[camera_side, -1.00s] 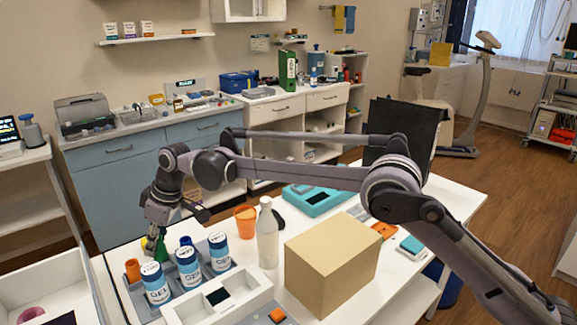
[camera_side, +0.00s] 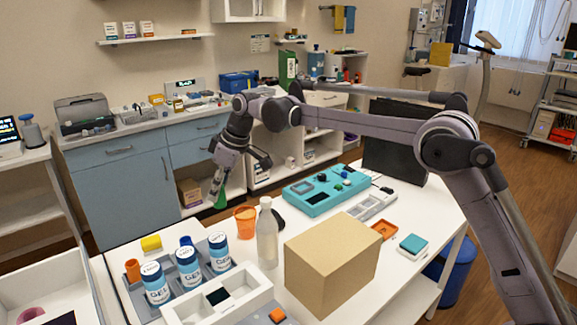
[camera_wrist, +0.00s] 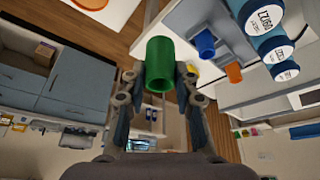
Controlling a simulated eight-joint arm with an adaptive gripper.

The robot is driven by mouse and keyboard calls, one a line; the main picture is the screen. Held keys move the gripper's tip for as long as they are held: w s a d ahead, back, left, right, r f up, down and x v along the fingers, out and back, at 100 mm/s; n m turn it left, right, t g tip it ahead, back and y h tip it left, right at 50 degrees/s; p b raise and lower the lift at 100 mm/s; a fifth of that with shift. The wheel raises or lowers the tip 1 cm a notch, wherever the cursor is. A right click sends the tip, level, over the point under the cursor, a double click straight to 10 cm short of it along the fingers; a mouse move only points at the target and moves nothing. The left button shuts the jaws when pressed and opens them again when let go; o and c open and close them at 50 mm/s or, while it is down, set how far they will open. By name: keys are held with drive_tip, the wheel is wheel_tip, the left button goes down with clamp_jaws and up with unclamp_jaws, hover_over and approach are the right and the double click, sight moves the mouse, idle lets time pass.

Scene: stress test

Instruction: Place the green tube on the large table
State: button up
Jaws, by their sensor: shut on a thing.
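The green tube (camera_side: 220,196) is held in my gripper (camera_side: 219,180), raised in the air near the back edge of the white table in the side view. In the wrist view the green tube (camera_wrist: 162,66) sits between the two fingers of my gripper (camera_wrist: 162,88), with its open end towards the far side. My gripper is shut on it. The large white table (camera_side: 330,225) lies below and to the right of it. I cannot tell from the side view exactly how high the tube is above the table's level.
On the table are GEL jars (camera_side: 188,266), an orange cup (camera_side: 245,222), a clear bottle (camera_side: 267,235), a cardboard box (camera_side: 331,263), a teal device (camera_side: 325,191) and a white tray (camera_side: 218,297). Bare table shows between the teal device and the box.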

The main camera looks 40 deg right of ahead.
drive_tip(key=s+d+f+m+h, duration=0.1)
drive_tip(key=s+d+m, duration=0.15)
drive_tip(key=d, duration=1.15)
drive_tip(key=s+d+f+m+h, duration=0.1)
drive_tip(key=d+f+m, duration=0.15)
drive_tip(key=d, duration=1.15)
drive_tip(key=s+d+f+m+h, duration=0.15)
drive_tip(key=d+m, duration=0.25)
drive_tip(key=d, duration=1.1)
drive_tip(key=s+d+f+m+h, duration=0.3)
drive_tip(key=s+d+m, duration=0.5)
drive_tip(key=s+d, duration=1.95)
drive_tip(key=w+f, duration=0.2)
drive_tip(key=w, duration=0.1)
drive_tip(key=w+a+f, duration=0.1)
drive_tip(key=w+f, duration=0.1)
drive_tip(key=w, duration=0.2)
drive_tip(key=w+a+f, duration=0.1)
drive_tip(key=w+f, duration=0.1)
drive_tip(key=w, duration=0.1)
drive_tip(key=shift+w+a+f, duration=0.1)
drive_tip(key=shift+w+f, duration=0.05)
drive_tip(key=shift+f, duration=2.3)
drive_tip(key=shift+f, duration=0.1)
